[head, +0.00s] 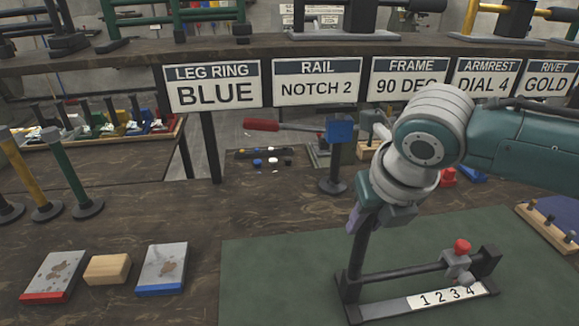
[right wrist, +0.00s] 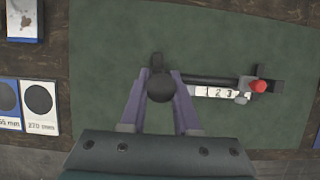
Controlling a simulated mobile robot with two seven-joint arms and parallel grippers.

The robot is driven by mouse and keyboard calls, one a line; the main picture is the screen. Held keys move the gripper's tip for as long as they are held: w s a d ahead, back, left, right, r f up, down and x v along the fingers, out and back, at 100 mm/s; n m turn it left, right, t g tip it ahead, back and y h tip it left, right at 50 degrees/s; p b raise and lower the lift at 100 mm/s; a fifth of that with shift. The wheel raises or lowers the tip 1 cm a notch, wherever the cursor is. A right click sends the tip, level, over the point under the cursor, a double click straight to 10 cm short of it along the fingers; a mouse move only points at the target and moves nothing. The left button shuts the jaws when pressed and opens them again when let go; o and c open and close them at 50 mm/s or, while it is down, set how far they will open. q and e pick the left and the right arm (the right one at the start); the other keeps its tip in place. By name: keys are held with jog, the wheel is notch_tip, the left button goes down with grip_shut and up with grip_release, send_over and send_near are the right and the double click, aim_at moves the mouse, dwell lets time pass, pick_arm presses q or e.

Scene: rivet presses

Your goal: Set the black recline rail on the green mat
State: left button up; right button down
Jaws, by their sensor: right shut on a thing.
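The black recline rail (head: 400,273) has an upright post at its left end, a red knob on a grey slider, and a white strip marked 1 2 3 4. It lies over the green mat (head: 270,270), level with it; I cannot tell whether it touches. My right gripper (head: 363,218) is shut on the upper part of the post. In the right wrist view, its purple fingers (right wrist: 159,84) flank the round black post top, and the rail (right wrist: 205,80) runs right over the mat (right wrist: 110,45). The slider stands near the 4. My left gripper is not in view.
Two metal plates (head: 162,268) and a wooden block (head: 107,269) lie left of the mat. Signs, including "RAIL NOTCH 2" (head: 317,82), hang from the shelf. The mat's left part is clear.

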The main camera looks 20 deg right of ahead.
jog(key=c, duration=0.6)
grip_release()
jog(key=shift+f, duration=0.1)
jog(key=shift+c, duration=0.2)
